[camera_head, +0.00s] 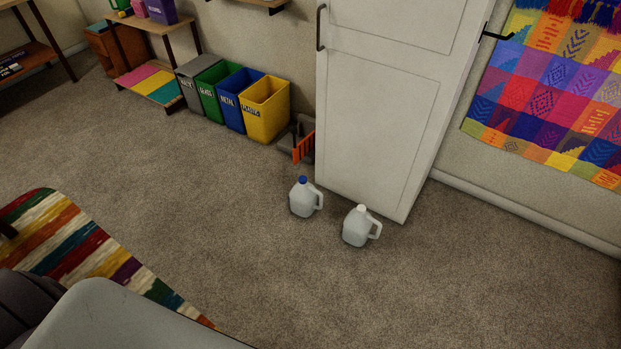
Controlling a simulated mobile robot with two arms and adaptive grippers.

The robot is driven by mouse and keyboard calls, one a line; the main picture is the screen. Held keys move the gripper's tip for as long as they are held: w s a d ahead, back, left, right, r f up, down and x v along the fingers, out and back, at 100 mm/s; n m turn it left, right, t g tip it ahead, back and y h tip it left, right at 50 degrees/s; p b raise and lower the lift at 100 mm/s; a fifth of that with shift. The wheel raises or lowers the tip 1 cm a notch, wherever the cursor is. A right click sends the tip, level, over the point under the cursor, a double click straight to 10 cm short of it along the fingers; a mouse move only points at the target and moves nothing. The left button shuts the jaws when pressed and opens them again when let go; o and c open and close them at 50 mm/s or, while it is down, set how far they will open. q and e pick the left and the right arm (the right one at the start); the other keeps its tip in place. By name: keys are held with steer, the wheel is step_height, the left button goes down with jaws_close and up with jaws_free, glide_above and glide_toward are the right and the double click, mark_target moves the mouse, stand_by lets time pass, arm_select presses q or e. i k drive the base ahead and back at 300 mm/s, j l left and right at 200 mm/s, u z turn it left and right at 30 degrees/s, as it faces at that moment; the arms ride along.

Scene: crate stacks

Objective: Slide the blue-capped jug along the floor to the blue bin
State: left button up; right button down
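The blue-capped jug (302,200) stands upright on the carpet near the middle of the head view, left of the white cabinet's base. It is pale and translucent, with its handle on the right. The blue bin (229,108) stands against the back wall, up and left of the jug, between a green bin and a yellow bin. Its label appears to read METAL. Neither of my grippers shows in this view.
A white-capped jug (356,228) stands just right of the blue-capped one. The yellow bin (264,112), green bin (206,100) and grey bin (189,92) flank the blue one. A white cabinet (380,120) stands behind the jugs. Open carpet lies left; a striped rug (80,245) is lower left.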

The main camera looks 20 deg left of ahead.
mark_target(303, 198)
steer(key=i+j+u, duration=0.3)
steer(key=i, duration=0.25)
steer(key=i+u, duration=0.35)
steer(key=i, duration=0.15)
